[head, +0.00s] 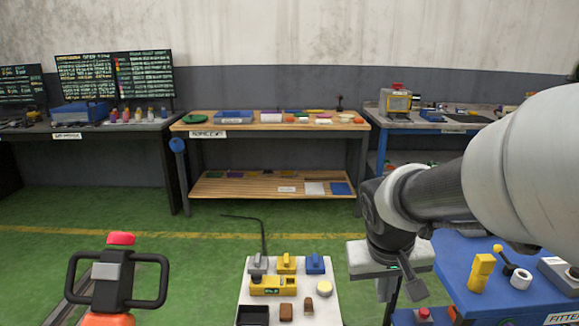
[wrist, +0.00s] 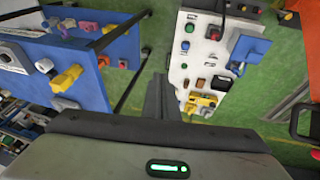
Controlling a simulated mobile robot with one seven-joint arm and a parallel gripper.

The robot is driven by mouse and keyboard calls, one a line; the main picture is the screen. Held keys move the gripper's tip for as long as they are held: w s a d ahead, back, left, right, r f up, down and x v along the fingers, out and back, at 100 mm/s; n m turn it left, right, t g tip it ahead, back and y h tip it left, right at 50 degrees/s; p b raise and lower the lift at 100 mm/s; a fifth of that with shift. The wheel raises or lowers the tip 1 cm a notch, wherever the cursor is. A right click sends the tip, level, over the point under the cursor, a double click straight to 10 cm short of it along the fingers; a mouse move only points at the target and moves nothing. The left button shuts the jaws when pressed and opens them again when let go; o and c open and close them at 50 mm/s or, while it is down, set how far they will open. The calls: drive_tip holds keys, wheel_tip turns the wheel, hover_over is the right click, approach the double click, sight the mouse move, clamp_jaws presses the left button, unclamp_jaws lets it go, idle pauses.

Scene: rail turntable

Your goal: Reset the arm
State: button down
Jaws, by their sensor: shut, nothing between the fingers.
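My gripper (head: 411,287) hangs at the end of my arm on the right side of the head view. It is over the gap between a white panel table and a blue table. In the wrist view its dark fingers (wrist: 160,98) are together, with nothing between them. My arm comes in from the right edge, bends at the dark wrist and hides part of the blue bench behind it. My gripper appears apart from the objects on both tables.
The white table (head: 246,293) holds several small blocks and a yellow device (head: 272,286). The blue table (head: 447,262) at right holds a yellow part (head: 481,272) and knobs. A black-handled device (head: 118,275) stands front left.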

drive_tip(key=s+a+r+t+y, duration=0.2)
drive_tip(key=s+a+r, duration=0.2)
drive_tip(key=s+r, duration=0.6)
wheel_tip(320, 180, up, 15)
drive_tip(key=s+p, duration=0.1)
drive_tip(key=p, duration=1.6)
drive_tip(key=shift+s+d+f, duration=0.15)
drive_tip(key=shift+s, duration=0.2)
drive_tip(key=shift+f+n, duration=0.15)
drive_tip(key=shift+n, duration=0.15)
